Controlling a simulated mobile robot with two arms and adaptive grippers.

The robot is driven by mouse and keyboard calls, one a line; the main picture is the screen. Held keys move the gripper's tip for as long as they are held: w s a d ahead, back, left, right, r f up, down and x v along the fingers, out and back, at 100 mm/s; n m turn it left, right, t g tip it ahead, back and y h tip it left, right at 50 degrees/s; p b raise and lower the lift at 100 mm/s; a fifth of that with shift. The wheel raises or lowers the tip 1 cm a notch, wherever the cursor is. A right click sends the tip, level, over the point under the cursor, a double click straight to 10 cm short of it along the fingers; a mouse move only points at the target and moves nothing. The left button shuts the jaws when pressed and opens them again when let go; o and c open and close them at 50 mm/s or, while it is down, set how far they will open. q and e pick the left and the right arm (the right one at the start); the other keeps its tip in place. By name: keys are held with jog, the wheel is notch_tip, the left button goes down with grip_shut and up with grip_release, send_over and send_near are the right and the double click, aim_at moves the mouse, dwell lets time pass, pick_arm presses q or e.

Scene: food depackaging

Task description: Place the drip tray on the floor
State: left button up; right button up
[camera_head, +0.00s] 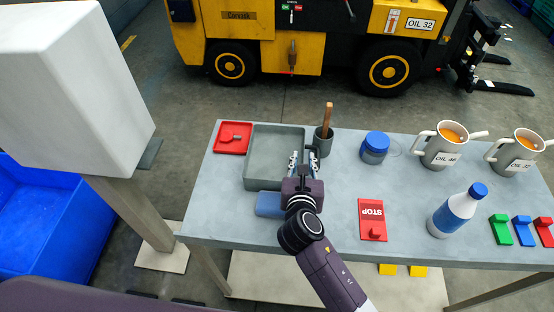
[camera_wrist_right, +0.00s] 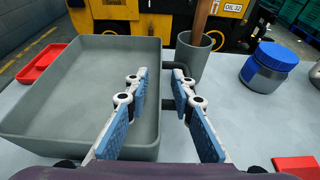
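The drip tray appears to be the grey rectangular tray (camera_head: 272,148) on the left part of the table. It is empty and also fills the left of the right wrist view (camera_wrist_right: 90,85). A dark handle (camera_wrist_right: 168,68) stands out from its right side. My right gripper (camera_head: 303,158) is at the tray's right side. In the right wrist view its two blue-padded fingers (camera_wrist_right: 160,75) are spread apart, with the handle and the tray's right wall between or just beyond them. I cannot tell whether the fingers touch it. My left gripper is not in view.
The table (camera_head: 340,185) also holds a grey cup with a wooden handle (camera_head: 323,140), a blue-lidded jar (camera_head: 375,147), a red STOP sign (camera_head: 372,218), a bottle (camera_head: 455,212) and two jugs. A red tray (camera_head: 224,145) adjoins on the left. Floor (camera_head: 165,90) shows between table and forklift.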

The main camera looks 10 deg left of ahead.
jog(key=shift+x, duration=0.85)
grip_shut()
jog(key=shift+r, duration=0.1)
